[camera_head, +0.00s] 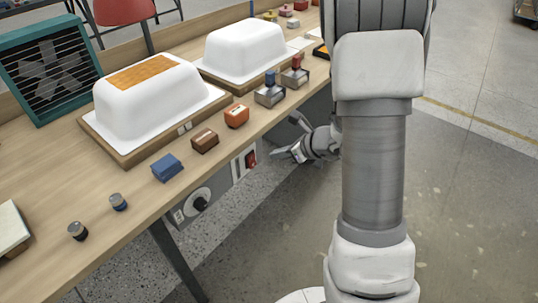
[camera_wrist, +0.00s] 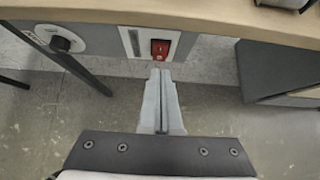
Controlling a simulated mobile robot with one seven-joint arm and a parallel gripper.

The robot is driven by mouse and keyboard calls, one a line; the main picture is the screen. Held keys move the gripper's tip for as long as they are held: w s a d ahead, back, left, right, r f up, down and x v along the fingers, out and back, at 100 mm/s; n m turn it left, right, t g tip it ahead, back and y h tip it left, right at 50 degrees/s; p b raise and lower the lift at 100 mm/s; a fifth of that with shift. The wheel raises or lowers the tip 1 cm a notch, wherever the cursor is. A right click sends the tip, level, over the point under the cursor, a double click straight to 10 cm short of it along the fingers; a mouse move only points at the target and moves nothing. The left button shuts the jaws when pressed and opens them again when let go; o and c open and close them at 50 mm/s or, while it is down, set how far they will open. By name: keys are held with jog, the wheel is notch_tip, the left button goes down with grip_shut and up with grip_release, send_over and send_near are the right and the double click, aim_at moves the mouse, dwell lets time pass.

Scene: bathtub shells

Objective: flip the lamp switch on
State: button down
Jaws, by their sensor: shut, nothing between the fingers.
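A red rocker switch (camera_head: 250,159) sits on a grey panel on the front of the workbench, under the tabletop edge. It also shows in the wrist view (camera_wrist: 160,48), near the top middle. My gripper (camera_head: 274,152) is shut and empty, to the right of the switch in the head view. In the wrist view its closed fingertips (camera_wrist: 160,72) point at the switch and end just below it, seemingly a short gap away. I cannot tell which way the rocker is set. A red lamp shade (camera_head: 123,12) stands at the back of the bench.
A grey panel with a black knob (camera_head: 200,203) is left of the switch. The tabletop edge (camera_wrist: 220,20) overhangs above. Two white tub shells (camera_head: 150,100), small blocks, stamps and a teal fan (camera_head: 48,70) stand on the bench. The floor in front is free.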

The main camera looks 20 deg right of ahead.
jog(key=shift+w+r+p+v, duration=0.15)
jog(key=shift+p+v, duration=0.1)
jog(key=shift+v, duration=0.95)
jog(key=shift+w+r+p+v, duration=0.15)
jog(key=shift+p+v, duration=0.1)
jog(key=shift+v, duration=0.9)
jog(key=shift+a, duration=0.25)
jog(key=s+a+r+n+g+y, duration=0.1)
jog(key=s+a+r+n+g, duration=0.2)
jog(key=s+a+r+n, duration=0.75)
jog(key=s+d+r+n+h, duration=0.1)
jog(key=s+r+n+h, duration=0.1)
jog(key=s+n, duration=0.3)
jog(key=s+r+n+h, duration=0.1)
jog(key=s+r+n, duration=0.2)
jog(key=n, duration=0.5)
jog(key=s+d+r+n+t+h, duration=0.1)
jog(key=s+d+r+n+h, duration=0.2)
jog(key=s+d+n+h, duration=0.15)
notch_tip(320, 180, up, 14)
jog(key=p, duration=1.4)
jog(key=shift+w+n+y, duration=0.35)
jog(key=shift+w+n, duration=0.05)
jog(key=shift+w, duration=0.1)
